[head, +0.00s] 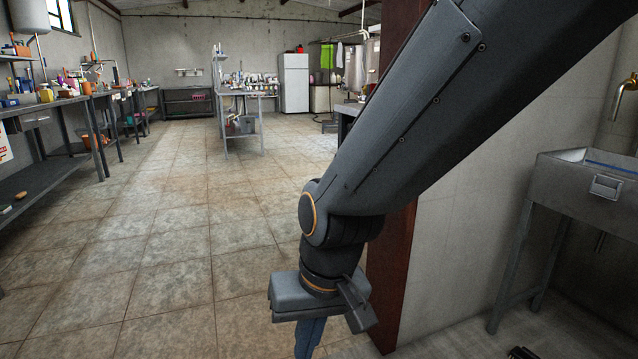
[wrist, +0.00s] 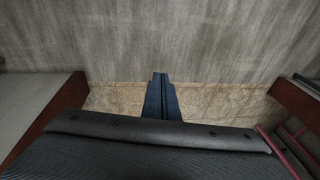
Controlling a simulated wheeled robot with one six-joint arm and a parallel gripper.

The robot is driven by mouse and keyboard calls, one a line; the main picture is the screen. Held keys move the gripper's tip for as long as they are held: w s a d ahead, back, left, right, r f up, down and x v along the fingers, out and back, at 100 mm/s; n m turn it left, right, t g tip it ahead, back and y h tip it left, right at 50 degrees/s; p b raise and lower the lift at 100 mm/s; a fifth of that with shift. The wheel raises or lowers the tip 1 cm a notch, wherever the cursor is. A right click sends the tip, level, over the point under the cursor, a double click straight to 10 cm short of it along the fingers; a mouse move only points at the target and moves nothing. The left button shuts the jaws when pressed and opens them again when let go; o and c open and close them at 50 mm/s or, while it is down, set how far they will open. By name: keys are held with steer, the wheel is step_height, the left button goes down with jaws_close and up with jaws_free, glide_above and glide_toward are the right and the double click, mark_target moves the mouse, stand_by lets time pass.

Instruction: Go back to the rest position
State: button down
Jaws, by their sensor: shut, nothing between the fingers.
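My gripper (head: 309,340) hangs at the end of my dark arm, low in the middle of the head view, with its blue fingers pointing down and cut off by the lower edge. In the wrist view my gripper (wrist: 160,78) shows as two blue fingers closed together, with nothing between them. A plain grey surface and a tan strip lie beyond the fingertips there. My arm crosses the head view from the upper right.
A dark red-brown post (head: 388,290) stands right behind my gripper. A metal sink (head: 580,192) is at the right. Workbenches (head: 40,105) line the left wall. A metal table (head: 245,94) and white fridge (head: 295,83) stand farther back. The tiled floor (head: 150,240) at left is clear.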

steer(key=s+r+n+g, duration=0.1)
steer(key=s+n, duration=0.2)
steer(key=s, duration=0.6)
steer(key=d+r+m+h+p, duration=0.1)
steer(key=d+r+m+p, duration=0.2)
steer(key=d+r+p, duration=0.7)
steer(key=d+r+m+h+p, duration=0.1)
steer(key=d+r+m+p, duration=0.2)
steer(key=d+r+p, duration=0.8)
step_height(320, 180, up, 6)
steer(key=p, duration=1)
steer(key=shift+d+f+p, duration=0.2)
steer(key=shift+f+p, duration=0.05)
steer(key=shift+p, duration=0.15)
steer(key=shift+w+a, duration=0.1)
